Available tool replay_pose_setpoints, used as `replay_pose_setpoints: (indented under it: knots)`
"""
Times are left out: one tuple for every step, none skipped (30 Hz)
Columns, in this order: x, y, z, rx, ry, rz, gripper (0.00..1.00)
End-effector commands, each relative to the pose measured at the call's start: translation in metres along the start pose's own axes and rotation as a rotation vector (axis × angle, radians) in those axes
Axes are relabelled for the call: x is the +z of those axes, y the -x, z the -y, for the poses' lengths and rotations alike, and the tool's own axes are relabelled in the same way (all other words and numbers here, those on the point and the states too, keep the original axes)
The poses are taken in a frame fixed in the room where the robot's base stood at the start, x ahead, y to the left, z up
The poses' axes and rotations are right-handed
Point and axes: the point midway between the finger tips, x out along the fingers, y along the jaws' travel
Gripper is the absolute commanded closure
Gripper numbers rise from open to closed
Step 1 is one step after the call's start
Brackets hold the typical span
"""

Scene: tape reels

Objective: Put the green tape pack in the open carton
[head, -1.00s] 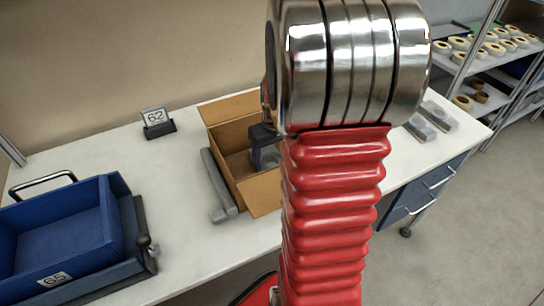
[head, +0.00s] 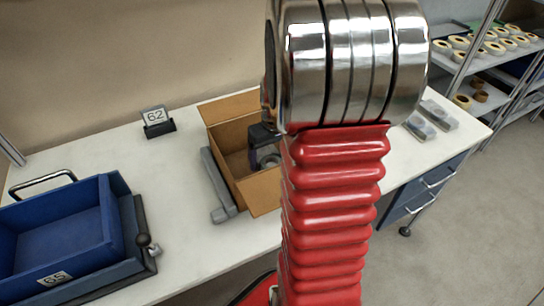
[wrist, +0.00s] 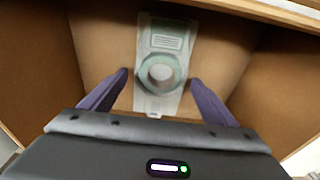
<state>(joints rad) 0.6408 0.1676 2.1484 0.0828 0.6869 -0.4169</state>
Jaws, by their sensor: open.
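The open carton (head: 264,192) is brown cardboard and stands on the white bench. My gripper (wrist: 160,77) is open inside it, with its two dark purple fingers spread apart. It also shows in the head view (head: 268,160), partly behind my arm. The green tape pack (wrist: 163,45) is a pale green, clear pack with a ring-shaped reel. In the wrist view it lies on the carton's floor, beyond and between the fingertips, with a visible space on each side. In the head view I cannot make the pack out clearly.
A grey bar (head: 217,185) lies along the carton's left side. A blue tray (head: 85,240) marked 65 stands at the left, and a 62 sign (head: 157,121) stands behind. More clear packs (head: 420,127) lie right of my arm. Shelves of tape reels (head: 495,50) stand further right.

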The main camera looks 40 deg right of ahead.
Motion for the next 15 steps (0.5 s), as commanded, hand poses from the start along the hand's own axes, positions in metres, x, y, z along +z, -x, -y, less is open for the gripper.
replay_pose_setpoints:
  knots:
    - [0.0,0.003,0.0,0.001,0.0,-0.001,0.19]
    - [-0.001,0.005,0.0,0.001,0.0,-0.001,0.19]
    - [-0.001,0.009,0.0,0.001,0.0,-0.001,0.19]
    - [-0.001,0.012,0.0,0.001,0.0,-0.002,0.19]
    - [-0.001,0.015,-0.001,0.001,0.0,-0.004,0.19]
    - [-0.001,0.021,0.0,0.001,0.0,-0.003,0.19]
    - [-0.001,0.025,0.0,0.001,0.0,-0.003,0.19]
    - [-0.001,0.029,-0.001,0.002,0.0,-0.004,0.19]
    - [-0.001,0.037,-0.001,0.002,0.0,-0.004,0.19]
    - [-0.001,0.042,-0.001,0.002,-0.001,-0.004,0.19]
    - [-0.001,0.047,-0.001,0.002,-0.001,-0.004,0.19]
    - [-0.001,0.054,-0.001,0.002,-0.001,-0.005,0.19]
    - [-0.001,0.06,-0.001,0.002,-0.001,-0.005,0.19]
    - [-0.001,0.065,-0.001,0.002,-0.001,-0.004,0.19]
    - [-0.001,0.072,-0.001,0.002,-0.001,-0.004,0.19]
